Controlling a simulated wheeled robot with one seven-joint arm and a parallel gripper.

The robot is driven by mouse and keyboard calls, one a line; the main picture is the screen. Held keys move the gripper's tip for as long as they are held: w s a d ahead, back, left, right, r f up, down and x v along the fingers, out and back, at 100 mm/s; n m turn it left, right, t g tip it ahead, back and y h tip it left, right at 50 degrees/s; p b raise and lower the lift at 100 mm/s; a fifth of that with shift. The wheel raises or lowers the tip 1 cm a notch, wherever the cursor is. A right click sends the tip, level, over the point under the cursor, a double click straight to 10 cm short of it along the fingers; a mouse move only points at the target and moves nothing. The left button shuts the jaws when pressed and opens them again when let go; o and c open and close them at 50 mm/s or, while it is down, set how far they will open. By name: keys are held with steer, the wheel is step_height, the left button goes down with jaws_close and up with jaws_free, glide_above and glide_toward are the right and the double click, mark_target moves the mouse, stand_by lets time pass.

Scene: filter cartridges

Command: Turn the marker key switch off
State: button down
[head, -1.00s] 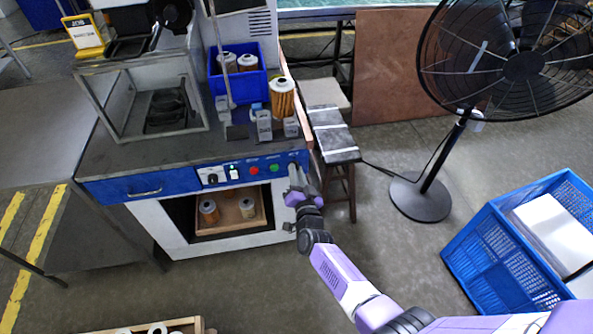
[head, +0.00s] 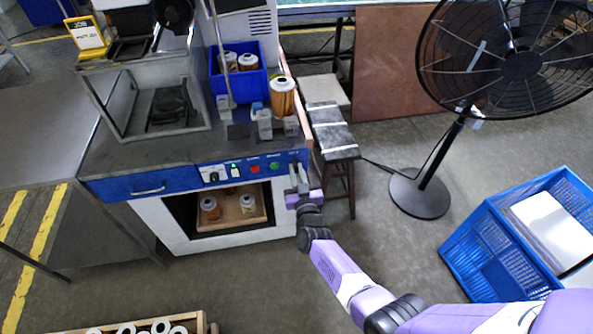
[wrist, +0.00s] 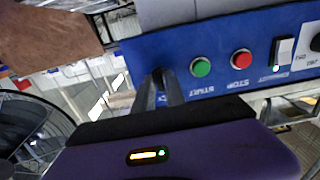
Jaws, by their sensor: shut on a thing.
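The marker key switch (wrist: 158,76) is a small dark part at the end of the blue control panel (wrist: 225,55), beside the green START button, in the wrist view. The fingers of my gripper (wrist: 166,80) are closed on it and cover most of it, so the key's angle cannot be read. In the head view my gripper (head: 298,170) is at the panel's right end, in front of the bench, and hides the switch there.
The green START button (wrist: 201,67), red STOP button (wrist: 241,60) and white rocker switch (wrist: 283,52) sit close by on the panel. A stool (head: 333,145) and a fan (head: 425,190) stand to the right. Open floor lies in front.

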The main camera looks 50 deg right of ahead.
stand_by(0.4)
steer(key=c, duration=1.5)
jaws_free()
steer(key=shift+c, duration=0.2)
steer(key=p+v, duration=0.2)
steer(key=v, duration=0.5)
steer(key=shift+s+a, duration=0.25)
steer(key=shift+s, duration=0.1)
